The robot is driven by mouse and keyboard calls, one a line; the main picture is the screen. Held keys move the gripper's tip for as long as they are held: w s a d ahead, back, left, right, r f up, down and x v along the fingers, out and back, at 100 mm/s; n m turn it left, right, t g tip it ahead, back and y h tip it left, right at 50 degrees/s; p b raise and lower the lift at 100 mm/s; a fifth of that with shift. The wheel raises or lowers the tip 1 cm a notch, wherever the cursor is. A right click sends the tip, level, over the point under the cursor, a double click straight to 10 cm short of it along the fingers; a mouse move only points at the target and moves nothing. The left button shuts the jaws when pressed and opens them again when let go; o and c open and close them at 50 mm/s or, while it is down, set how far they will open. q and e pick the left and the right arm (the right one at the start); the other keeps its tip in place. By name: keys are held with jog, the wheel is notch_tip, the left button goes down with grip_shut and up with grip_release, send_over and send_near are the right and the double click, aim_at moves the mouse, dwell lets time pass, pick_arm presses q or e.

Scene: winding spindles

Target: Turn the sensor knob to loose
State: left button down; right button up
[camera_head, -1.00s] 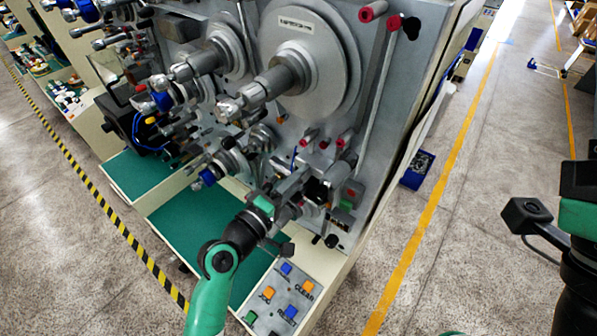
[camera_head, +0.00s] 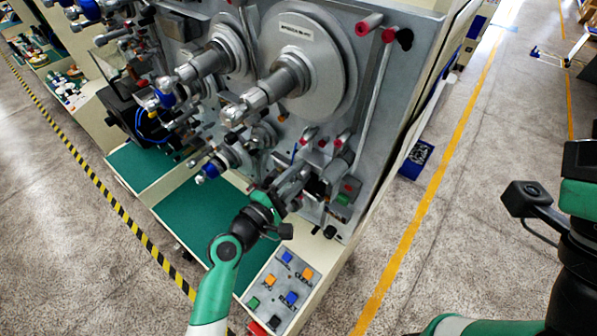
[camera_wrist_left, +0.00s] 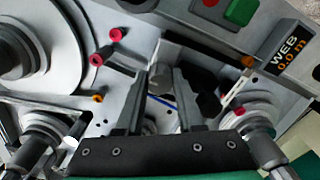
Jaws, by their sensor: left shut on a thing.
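The sensor knob is at the lower right of the machine's grey front panel. My left gripper (camera_head: 303,180) reaches it from below in the head view, and the fingers and arm hide most of it. In the left wrist view the two dark fingers (camera_wrist_left: 164,82) point at the panel, with a narrow space between them. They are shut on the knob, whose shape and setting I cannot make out. My right arm (camera_head: 575,215) stands at the right edge of the head view, with its gripper out of view.
Large winding spindles (camera_head: 285,80) stick out above my left gripper. A button box (camera_head: 284,290) with coloured buttons lies beside my left forearm. A black WEB display (camera_wrist_left: 287,55) and a green button (camera_wrist_left: 238,12) are near the fingers.

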dwell(0.3)
pick_arm(q)
jog(key=c, duration=0.5)
grip_release()
jog(key=v, duration=1.1)
jog(key=shift+s+a, duration=0.2)
jog(key=shift+s, duration=0.05)
